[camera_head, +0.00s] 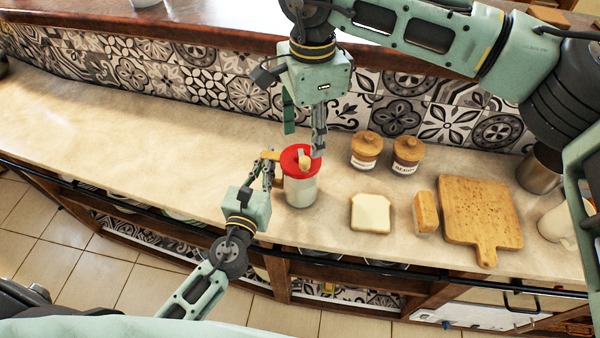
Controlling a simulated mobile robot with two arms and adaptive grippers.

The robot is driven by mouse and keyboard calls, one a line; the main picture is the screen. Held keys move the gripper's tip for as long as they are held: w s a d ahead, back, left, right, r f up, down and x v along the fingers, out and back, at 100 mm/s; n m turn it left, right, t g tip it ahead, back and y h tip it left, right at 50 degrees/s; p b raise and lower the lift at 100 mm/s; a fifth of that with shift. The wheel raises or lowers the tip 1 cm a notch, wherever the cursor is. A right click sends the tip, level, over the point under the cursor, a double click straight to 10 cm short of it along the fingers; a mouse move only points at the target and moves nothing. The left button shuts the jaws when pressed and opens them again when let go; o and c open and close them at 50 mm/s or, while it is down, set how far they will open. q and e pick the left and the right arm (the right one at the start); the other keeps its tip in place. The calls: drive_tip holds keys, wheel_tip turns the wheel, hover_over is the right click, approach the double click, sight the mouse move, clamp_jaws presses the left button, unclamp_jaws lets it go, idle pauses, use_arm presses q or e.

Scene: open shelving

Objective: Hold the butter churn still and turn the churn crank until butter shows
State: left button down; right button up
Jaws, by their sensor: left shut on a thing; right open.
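The butter churn (300,190) stands upright on the counter, a pale jar with a red lid (290,160). The churn crank sits on top of the lid, with a light wooden knob (304,161). My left gripper (270,172) comes from the front left and is shut on the churn at its left side, by a wooden part there. My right gripper (304,140) comes down from above, open, with its fingers close to the crank. I cannot tell whether a finger touches the crank. The inside of the churn is too small to make out.
Two lidded jars (367,150) stand behind right of the churn. A bread slice (371,213), a small wooden block (426,212) and a cutting board (482,215) lie to the right. A metal cup (540,170) stands farther right. The counter (130,150) is clear on the left.

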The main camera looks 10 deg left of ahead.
sight(305, 157)
drive_tip(key=shift+s+a+r, duration=0.1)
drive_tip(key=shift+a+r, duration=0.1)
drive_tip(key=shift+r, duration=0.4)
drive_tip(key=shift+s+a+r, duration=0.1)
drive_tip(key=shift+a+r, duration=0.1)
drive_tip(key=shift+r, duration=0.4)
drive_tip(key=shift+f, duration=5.15)
drive_tip(key=c, duration=1.1)
clamp_jaws()
drive_tip(key=shift+w+r, duration=0.15)
drive_tip(key=shift+d+n, duration=0.6)
drive_tip(key=shift+n, duration=1.05)
drive_tip(key=shift+d+n, duration=0.65)
drive_tip(key=shift+n, duration=1.05)
drive_tip(key=shift+d+n, duration=0.6)
drive_tip(key=shift+n, duration=1.05)
